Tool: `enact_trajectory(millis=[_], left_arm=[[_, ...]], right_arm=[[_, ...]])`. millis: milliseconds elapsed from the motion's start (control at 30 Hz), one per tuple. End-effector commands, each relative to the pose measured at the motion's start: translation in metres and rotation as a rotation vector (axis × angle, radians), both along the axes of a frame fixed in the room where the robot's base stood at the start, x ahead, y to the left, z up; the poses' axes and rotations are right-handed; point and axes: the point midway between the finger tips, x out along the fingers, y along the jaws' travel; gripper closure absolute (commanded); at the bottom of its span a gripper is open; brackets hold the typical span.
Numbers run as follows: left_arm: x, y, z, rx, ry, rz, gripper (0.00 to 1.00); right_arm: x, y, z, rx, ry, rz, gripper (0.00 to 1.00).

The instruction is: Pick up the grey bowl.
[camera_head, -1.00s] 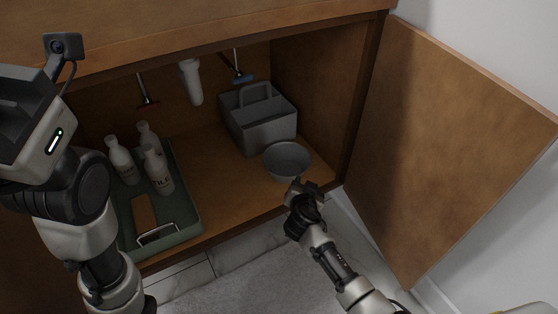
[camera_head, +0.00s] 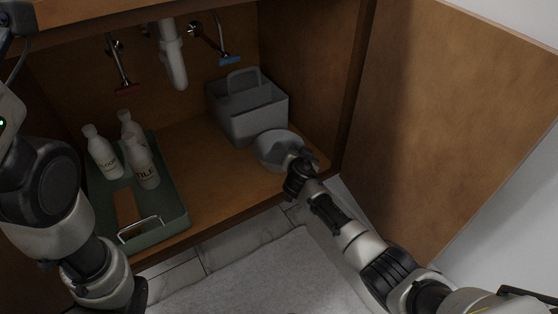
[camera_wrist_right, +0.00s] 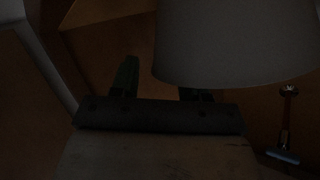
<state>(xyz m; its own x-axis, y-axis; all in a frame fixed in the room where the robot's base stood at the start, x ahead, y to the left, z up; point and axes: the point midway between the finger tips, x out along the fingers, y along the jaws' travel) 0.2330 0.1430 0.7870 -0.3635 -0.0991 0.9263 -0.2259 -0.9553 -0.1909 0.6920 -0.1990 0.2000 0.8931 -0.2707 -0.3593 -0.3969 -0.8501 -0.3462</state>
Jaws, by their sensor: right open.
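The grey bowl (camera_head: 270,150) stands on the cabinet floor near its front right edge, just in front of the grey caddy. My right gripper (camera_head: 305,160) is at the bowl's right side, with its fingers at the rim. In the right wrist view the bowl (camera_wrist_right: 240,45) fills the upper right, close to the camera. There the right gripper (camera_wrist_right: 160,85) is open; one finger shows clear to the left of the bowl, and the other is mostly hidden behind it. I cannot tell whether they touch. My left arm is at the left edge; its gripper is not in view.
The grey caddy (camera_head: 248,112) stands behind the bowl. A green tray (camera_head: 175,215) with several white bottles (camera_head: 103,153) is at the left. A drain pipe (camera_head: 172,60) hangs above. The open cabinet door (camera_head: 440,110) stands to the right of my right arm.

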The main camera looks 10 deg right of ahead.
Motion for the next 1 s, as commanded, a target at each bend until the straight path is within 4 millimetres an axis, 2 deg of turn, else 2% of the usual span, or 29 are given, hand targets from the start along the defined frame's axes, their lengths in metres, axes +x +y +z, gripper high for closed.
enact_trajectory(millis=[200, 500, 867, 1000], left_arm=[[0.000, 0.000, 0.000, 0.000, 0.000, 0.000, 1.00], [0.000, 0.000, 0.000, 0.000, 0.000, 0.000, 1.00], [0.000, 0.000, 0.001, 0.000, 0.001, 0.000, 1.00], [0.001, 0.000, 0.012, 0.001, 0.003, 0.001, 1.00]], right_arm=[[0.000, 0.000, 0.001, 0.000, 0.000, 0.000, 0.54], [0.000, 0.000, 0.000, 0.000, 0.001, -0.001, 1.00], [0.000, 0.000, 0.000, 0.001, 0.002, 0.000, 1.00], [0.000, 0.000, 0.015, 0.002, 0.000, 0.000, 1.00]])
